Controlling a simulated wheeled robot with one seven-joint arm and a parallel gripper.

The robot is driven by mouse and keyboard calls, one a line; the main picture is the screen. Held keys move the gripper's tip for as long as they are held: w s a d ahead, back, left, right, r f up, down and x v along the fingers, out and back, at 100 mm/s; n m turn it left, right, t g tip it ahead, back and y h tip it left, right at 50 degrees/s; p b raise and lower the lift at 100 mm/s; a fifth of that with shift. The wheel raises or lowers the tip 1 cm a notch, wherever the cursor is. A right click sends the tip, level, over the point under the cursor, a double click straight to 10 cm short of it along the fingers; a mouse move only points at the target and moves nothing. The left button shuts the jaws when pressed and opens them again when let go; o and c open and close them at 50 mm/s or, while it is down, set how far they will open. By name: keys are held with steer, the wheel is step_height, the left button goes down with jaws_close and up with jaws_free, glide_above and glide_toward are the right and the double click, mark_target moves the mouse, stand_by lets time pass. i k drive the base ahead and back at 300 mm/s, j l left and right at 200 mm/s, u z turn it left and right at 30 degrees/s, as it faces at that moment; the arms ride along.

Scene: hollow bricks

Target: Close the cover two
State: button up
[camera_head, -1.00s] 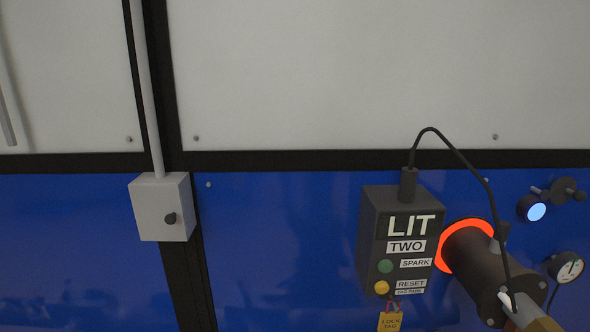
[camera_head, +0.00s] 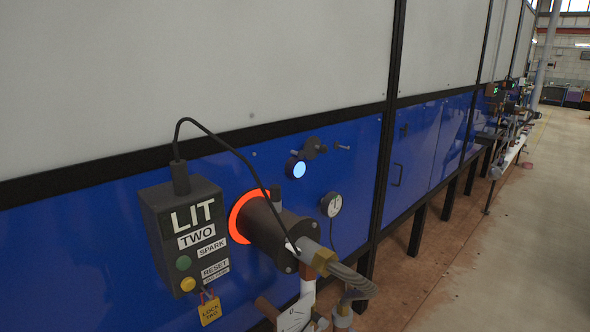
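A control box (camera_head: 187,240) labelled LIT and TWO hangs on the blue panel at the lower left. Up and to the right of the burner, a round port (camera_head: 299,169) shows bright pale blue. A dark round disc (camera_head: 314,148) with a small knob sits just up and right of this port, beside it rather than over it; it looks like the cover, swung aside. A short pin (camera_head: 342,147) sticks out to its right. My gripper is not in view.
A dark burner tube (camera_head: 272,230) with a glowing orange ring (camera_head: 243,216) juts out, with a hose and pipes below it. Open floor (camera_head: 510,240) runs along the wall at right.

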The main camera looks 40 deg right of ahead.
mark_target(312, 146)
steer(key=z, duration=1.4)
steer(key=i+l+u, duration=0.1)
steer(key=l+u, duration=0.25)
steer(key=l, duration=0.15)
steer(key=l+u, duration=0.35)
steer(key=l, duration=0.15)
steer(key=l+u, duration=0.35)
steer(key=l, duration=0.2)
steer(key=i+l+u, duration=0.2)
steer(key=l+u, duration=0.2)
steer(key=i+l+u, duration=0.15)
steer(key=l+u, duration=0.3)
steer(key=l, duration=0.15)
steer(key=l+u, duration=0.4)
steer(key=l, duration=0.15)
steer(key=l+u, duration=0.45)
steer(key=k+l+u, duration=0.15)
steer(key=l+u, duration=0.25)
steer(key=l, duration=0.25)
